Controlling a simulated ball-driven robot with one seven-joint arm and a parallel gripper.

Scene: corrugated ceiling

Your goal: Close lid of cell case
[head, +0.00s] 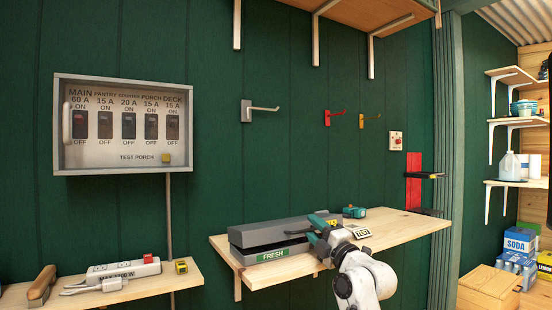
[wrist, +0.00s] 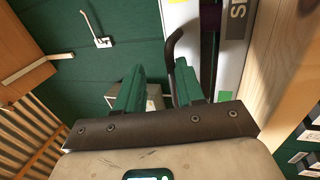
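The cell case (head: 262,250) is a long grey box on the wooden wall shelf, with a green FRESH label on its front. Its grey lid (head: 268,231) sits over the base with a dark gap showing between them, so it looks partly open. In the wrist view the case (wrist: 232,60) stands at the upper right, seen sideways. My gripper (head: 318,229) is at the case's right end. In the wrist view its teal fingers (wrist: 159,78) are apart, with nothing clearly between them.
The shelf's right part (head: 410,222) is bare. A breaker panel (head: 124,124) and several hooks hang on the green wall. A lower shelf (head: 190,278) holds a power strip (head: 124,270).

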